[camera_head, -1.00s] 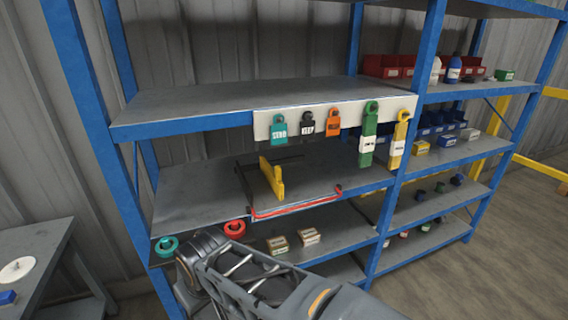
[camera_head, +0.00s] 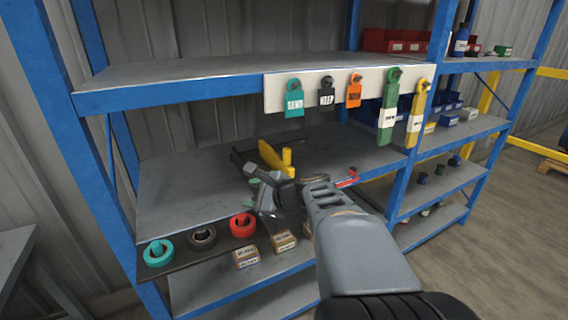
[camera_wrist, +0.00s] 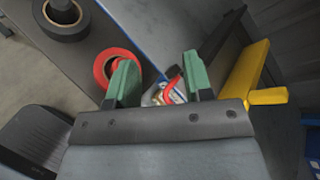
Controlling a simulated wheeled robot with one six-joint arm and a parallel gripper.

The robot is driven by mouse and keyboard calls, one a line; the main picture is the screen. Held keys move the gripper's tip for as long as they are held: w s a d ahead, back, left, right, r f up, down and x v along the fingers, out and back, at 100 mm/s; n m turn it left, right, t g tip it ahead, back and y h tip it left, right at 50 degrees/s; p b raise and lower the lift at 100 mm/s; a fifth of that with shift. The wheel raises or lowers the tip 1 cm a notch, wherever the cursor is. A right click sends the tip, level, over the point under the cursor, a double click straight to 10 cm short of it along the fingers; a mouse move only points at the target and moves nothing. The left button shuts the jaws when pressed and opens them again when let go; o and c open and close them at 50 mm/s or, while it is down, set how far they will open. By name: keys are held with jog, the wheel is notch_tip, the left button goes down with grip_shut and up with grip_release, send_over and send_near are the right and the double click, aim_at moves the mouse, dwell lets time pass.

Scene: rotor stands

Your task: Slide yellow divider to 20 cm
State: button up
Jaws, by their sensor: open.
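The yellow divider (camera_head: 271,157) stands upright on the middle shelf, at the dark rail, with a knob on its near side. In the wrist view the divider (camera_wrist: 245,75) is to the right of my gripper, its knob (camera_wrist: 268,96) sticking out. My gripper (camera_wrist: 158,78) has two green fingertips set apart with nothing held between them. In the head view my gripper (camera_head: 262,188) is just in front of and below the divider, and my arm hides much of the red-edged strip (camera_head: 347,179) along the shelf front. I see no touch between gripper and divider.
Teal (camera_head: 159,252), black (camera_head: 202,237) and red (camera_head: 242,225) rings lie on a dark ledge at the front left. Small boxes (camera_head: 246,257) stand below. Hanging tags (camera_head: 295,97) line the white strip above. The shelf's left part is bare.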

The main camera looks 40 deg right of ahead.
aim_at(285, 148)
jog(key=d+r+m+t+h+b, duration=0.25)
jog(key=d+m+t+h, duration=0.35)
jog(key=d+m, duration=0.9)
jog(key=shift+n+g+h, duration=0.3)
jog(key=shift+n+h, duration=0.2)
jog(key=shift+h, duration=0.1)
jog(key=w+d, duration=0.1)
jog(key=w, duration=0.3)
jog(key=w+d, duration=0.1)
jog(key=w, duration=0.3)
jog(key=w+d, duration=0.1)
jog(key=w, duration=0.3)
jog(key=shift+w+d+f+b, duration=0.1)
jog(key=shift+w+f+b, duration=0.05)
jog(key=shift+f+b, duration=0.15)
jog(key=shift+w, duration=0.65)
jog(key=shift+c, duration=0.5)
grip_shut()
jog(key=shift+d, duration=0.1)
